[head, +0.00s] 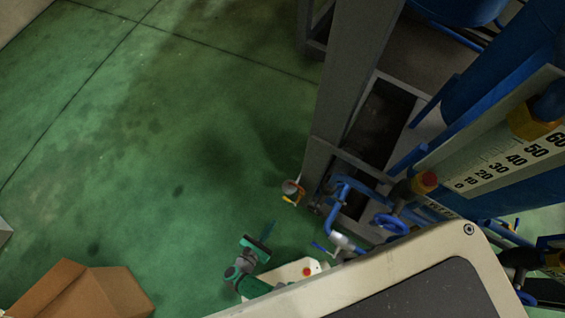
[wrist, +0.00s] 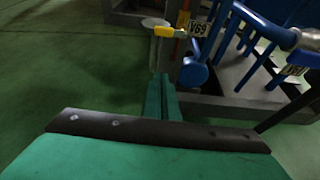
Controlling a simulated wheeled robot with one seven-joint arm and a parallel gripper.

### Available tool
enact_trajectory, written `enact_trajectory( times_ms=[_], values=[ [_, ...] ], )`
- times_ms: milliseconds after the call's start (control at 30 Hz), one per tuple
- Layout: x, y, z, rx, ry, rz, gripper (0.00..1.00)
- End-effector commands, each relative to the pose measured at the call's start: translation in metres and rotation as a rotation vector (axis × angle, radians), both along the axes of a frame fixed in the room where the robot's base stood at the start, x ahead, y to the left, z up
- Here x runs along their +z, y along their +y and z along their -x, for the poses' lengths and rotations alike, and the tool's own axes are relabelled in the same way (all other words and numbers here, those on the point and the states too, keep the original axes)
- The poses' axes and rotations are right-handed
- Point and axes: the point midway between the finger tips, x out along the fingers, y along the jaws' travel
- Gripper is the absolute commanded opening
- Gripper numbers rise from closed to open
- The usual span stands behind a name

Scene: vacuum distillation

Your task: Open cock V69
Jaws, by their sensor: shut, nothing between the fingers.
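Cock V69 shows in the wrist view as a yellow lever (wrist: 172,32) beside a tag marked V69 (wrist: 199,28). The lever lies roughly crosswise in that view, with a pale round part behind its left end. In the head view a small yellow lever (head: 290,199) at the frame's corner appears to be the same cock. My gripper (wrist: 161,78) is shut and empty, its green fingers pointing toward the lever and ending short of it in the picture. In the head view my gripper (head: 268,230) is below and left of the lever, apart from it.
Blue pipes (wrist: 232,35) and a blue rounded part (wrist: 193,72) stand close right of my fingers. The grey frame post (head: 345,80) and a blue handwheel (head: 390,224) are near the cock. A cardboard box (head: 85,292) sits lower left. Green floor (head: 130,130) is open left.

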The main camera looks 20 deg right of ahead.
Motion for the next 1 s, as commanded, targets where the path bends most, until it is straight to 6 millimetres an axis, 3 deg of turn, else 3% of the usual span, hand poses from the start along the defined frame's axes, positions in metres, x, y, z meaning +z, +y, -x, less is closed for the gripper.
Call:
enact_trajectory(
  times_ms=[533,1000],
  values=[
    [0.002,-0.002,-0.008,0.014,-0.004,0.036,0.0],
    [-0.021,-0.056,-0.048,0.008,-0.004,0.034,0.0]
  ],
)
